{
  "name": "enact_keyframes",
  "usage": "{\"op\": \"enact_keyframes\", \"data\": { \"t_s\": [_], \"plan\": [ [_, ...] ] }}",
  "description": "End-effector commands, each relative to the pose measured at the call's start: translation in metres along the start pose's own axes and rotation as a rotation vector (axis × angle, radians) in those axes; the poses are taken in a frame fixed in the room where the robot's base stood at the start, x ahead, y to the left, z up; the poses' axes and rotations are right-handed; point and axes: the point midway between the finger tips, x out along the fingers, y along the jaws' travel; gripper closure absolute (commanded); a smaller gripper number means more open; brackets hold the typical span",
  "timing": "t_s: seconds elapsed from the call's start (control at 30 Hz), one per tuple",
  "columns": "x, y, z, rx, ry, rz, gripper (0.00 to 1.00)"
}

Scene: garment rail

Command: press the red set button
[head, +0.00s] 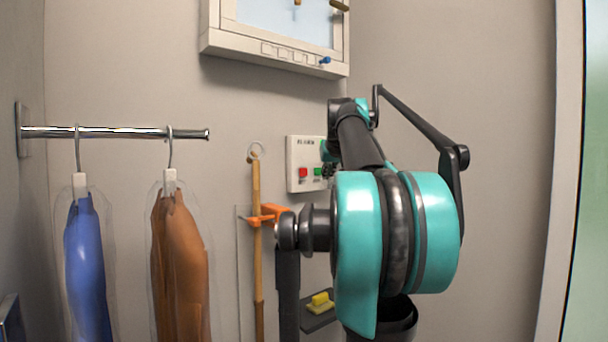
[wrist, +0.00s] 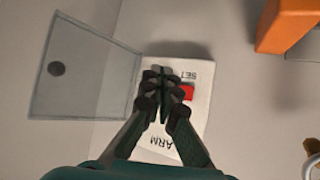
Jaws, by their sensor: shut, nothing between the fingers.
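The red set button (head: 303,172) is on the left of a white alarm panel (head: 297,150) on the back wall. In the wrist view the red button (wrist: 187,93) shows beside the lettering "SET", partly covered by a finger. My gripper (wrist: 161,74) is shut and empty in front of the panel (wrist: 198,118), with its tips left of the red button in that view. In the head view my gripper (head: 328,165) is at the panel's right side. A green button (head: 318,171) shows there. I cannot tell whether the fingertips touch the panel.
A clear plate (wrist: 88,95) with a dark knob stands beside the panel in the wrist view. An orange clip (head: 265,216) holds a wooden pole (head: 256,190) left of my arm. A white-framed cabinet (head: 270,52) hangs above. Garments hang from a rail (head: 120,132).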

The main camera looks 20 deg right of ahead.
Motion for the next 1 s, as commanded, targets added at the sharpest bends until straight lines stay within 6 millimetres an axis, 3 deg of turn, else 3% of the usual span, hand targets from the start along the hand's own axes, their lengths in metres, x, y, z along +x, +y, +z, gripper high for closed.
{"op": "enact_keyframes", "data": {
  "t_s": [0.37, 1.0],
  "plan": [
    [0.007, -0.005, -0.004, -0.003, -0.001, -0.001, 1.0],
    [0.058, -0.042, -0.041, -0.002, -0.001, -0.001, 1.0]
  ]
}}
